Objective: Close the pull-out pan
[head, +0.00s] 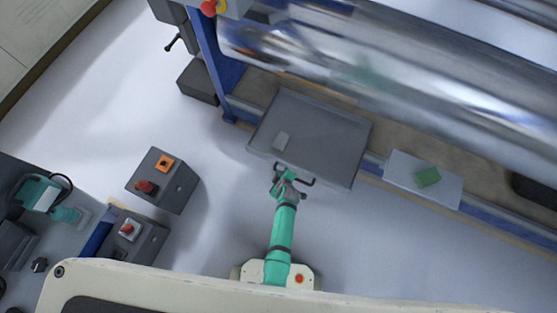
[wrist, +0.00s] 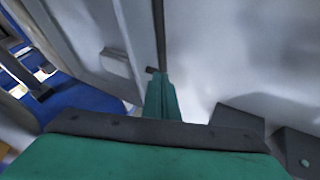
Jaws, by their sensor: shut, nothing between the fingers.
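The pull-out pan (head: 325,128) is a flat dark grey tray. It juts out toward me from under the rollers, past the line of the blue lower rail. A dark bar handle (head: 308,182) is on its near edge. My gripper (head: 281,177) is at this near edge, by the left part of the handle. It is shut and empty. In the wrist view, the green gripper (wrist: 160,98) reaches up beside a thin dark bar (wrist: 158,30), and a grey panel fills the upper left. I cannot tell whether the gripper touches the handle or the pan.
Large shiny rollers (head: 430,75) lie above and behind the pan. A blue post (head: 206,55) stands at its left. Dark control boxes (head: 162,181) stand at the left. The floor around my arm is clear.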

